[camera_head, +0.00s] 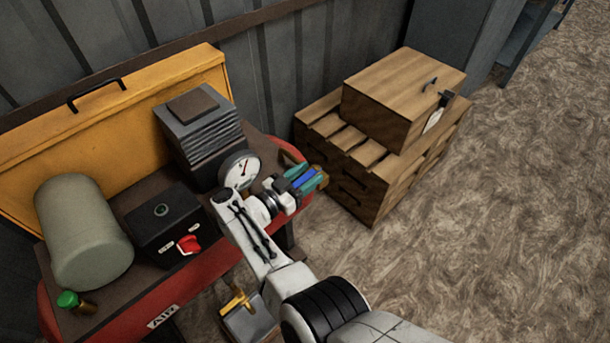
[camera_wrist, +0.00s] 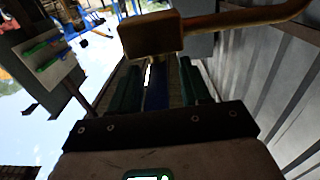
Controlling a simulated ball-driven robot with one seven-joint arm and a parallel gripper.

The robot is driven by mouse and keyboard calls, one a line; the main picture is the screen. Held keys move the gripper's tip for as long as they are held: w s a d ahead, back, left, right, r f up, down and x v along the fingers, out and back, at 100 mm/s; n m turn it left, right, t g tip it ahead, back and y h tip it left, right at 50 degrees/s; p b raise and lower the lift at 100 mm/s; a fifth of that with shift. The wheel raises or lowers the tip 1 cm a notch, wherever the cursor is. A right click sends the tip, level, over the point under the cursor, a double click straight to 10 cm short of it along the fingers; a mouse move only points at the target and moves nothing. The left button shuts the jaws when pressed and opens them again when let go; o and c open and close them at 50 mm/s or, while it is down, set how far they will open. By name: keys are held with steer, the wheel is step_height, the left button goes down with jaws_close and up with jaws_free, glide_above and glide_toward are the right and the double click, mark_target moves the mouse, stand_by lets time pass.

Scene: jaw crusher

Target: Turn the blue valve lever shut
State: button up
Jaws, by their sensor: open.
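The blue valve lever (camera_head: 303,178) shows as a blue strip at the right end of the red compressor tank. It also shows in the wrist view (camera_wrist: 157,88), between the two dark green fingers. My gripper (camera_head: 308,180) is open, with one teal finger on each side of the lever. Whether either finger touches it I cannot tell. A brass-coloured valve body (camera_wrist: 152,35) lies just beyond the fingertips in the wrist view. In the head view my gripper and wrist partly hide the lever and valve.
A pressure gauge (camera_head: 240,170) and finned block (camera_head: 200,135) stand left of my gripper. A black box with a red knob (camera_head: 188,244) is farther left on the red tank (camera_head: 120,318). Wooden crates (camera_head: 370,175) stand close on the right. Floor beyond is clear.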

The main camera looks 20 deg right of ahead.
steer(key=v, duration=0.7)
steer(key=shift+a+b, duration=0.25)
steer(key=shift+b, duration=0.05)
